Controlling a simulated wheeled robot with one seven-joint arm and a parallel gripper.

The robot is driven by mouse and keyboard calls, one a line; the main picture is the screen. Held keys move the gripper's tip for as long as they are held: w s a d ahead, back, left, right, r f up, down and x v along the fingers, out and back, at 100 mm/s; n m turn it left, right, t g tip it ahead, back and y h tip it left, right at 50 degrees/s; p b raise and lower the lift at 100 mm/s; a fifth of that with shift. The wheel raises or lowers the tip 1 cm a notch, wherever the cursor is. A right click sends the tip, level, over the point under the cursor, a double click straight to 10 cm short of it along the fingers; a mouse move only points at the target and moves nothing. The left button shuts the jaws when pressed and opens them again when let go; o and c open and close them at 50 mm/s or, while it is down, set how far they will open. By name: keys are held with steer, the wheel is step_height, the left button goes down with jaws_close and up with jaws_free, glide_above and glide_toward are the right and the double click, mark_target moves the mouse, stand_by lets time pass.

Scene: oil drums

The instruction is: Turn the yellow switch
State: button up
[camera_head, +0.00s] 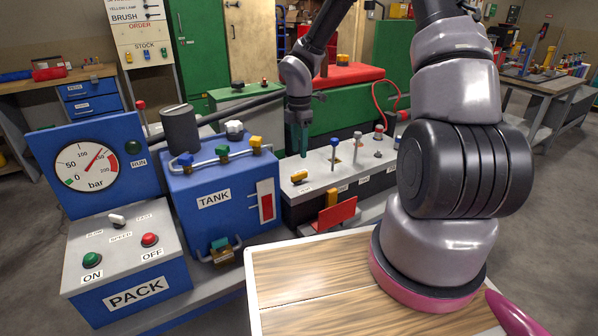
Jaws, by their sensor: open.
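A small yellow switch (299,177) sits at the left front of the grey top of a control box (345,160), right of the blue tank. My gripper (303,150) hangs fingers down above the box, just above and behind the yellow switch in the picture. It is apart from the switch, and nothing shows between its dark green fingers. The gap between the fingers is hard to make out from this side. A blue-knobbed lever (334,148) stands just right of the gripper.
The blue tank (225,200) carries pipes and blue, green and yellow valve handles. A gauge (86,166) and PACK panel (125,245) stand at left. More levers stand right of the blue one. A red plate (333,217) juts from the box front, above my wooden deck.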

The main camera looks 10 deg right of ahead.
mark_target(299, 174)
step_height(299, 174, down, 9)
steer(key=shift+f, duration=0.1)
stand_by(0.3)
jaws_close()
